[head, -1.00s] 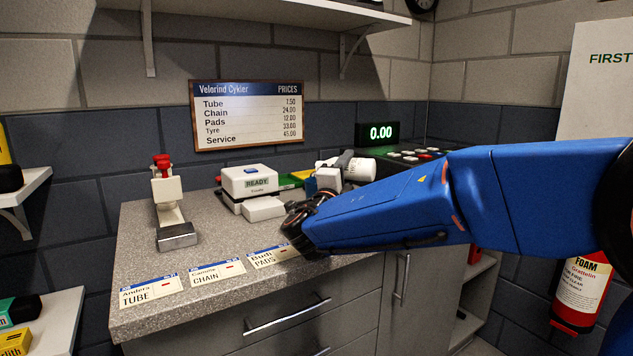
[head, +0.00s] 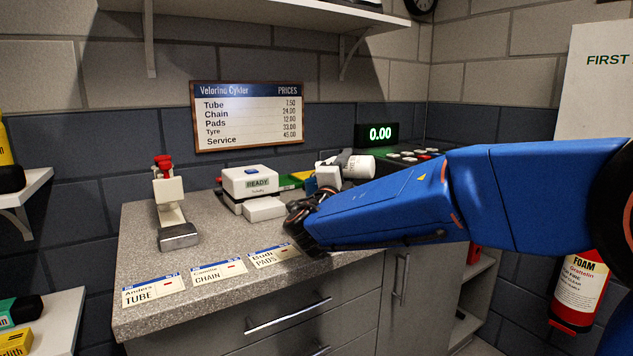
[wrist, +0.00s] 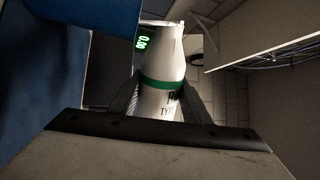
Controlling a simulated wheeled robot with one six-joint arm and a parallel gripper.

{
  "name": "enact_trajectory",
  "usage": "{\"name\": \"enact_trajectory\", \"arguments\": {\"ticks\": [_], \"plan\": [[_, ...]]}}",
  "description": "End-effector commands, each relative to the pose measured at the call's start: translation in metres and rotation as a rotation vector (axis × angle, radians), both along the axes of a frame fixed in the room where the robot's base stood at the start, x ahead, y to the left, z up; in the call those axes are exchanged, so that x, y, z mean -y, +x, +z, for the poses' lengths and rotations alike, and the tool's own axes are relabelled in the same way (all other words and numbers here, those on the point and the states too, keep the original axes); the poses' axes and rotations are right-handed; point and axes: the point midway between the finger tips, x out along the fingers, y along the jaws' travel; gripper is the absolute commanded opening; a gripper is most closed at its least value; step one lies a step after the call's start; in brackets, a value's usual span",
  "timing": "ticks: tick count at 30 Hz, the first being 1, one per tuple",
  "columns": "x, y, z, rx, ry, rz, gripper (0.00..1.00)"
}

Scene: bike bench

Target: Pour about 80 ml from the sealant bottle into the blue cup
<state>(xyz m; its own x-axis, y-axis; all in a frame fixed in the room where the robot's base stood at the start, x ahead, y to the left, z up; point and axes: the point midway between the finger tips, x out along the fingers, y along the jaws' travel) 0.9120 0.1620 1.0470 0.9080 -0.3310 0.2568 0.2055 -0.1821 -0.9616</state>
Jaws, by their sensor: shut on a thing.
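The sealant bottle (head: 359,166) is white and lies tilted near level in the head view, above the bench behind my arm. In the wrist view the bottle (wrist: 162,70) has a green band and dark lettering, and stands between my fingers. My gripper (wrist: 165,100) is shut on it. In the head view my wrist hides much of the grip. A small blue patch (head: 311,186) beside the gripper looks like the blue cup, mostly hidden. A large blue shape fills the upper left of the wrist view; I cannot tell what it is. No liquid stream is visible.
On the bench (head: 215,250) are a white device reading READY (head: 257,184), a red-topped stand (head: 168,205) and several labelled cards (head: 218,274). A green display (head: 380,133) reads 0.00 at the back.

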Motion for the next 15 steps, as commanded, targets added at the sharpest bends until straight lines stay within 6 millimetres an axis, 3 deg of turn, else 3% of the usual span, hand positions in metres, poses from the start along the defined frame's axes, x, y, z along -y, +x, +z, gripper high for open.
{"name": "enact_trajectory", "arguments": {"ticks": [15], "plan": [[0.0017, 0.004, 0.0031, -0.011, -0.03, -0.001, 0.16]]}}
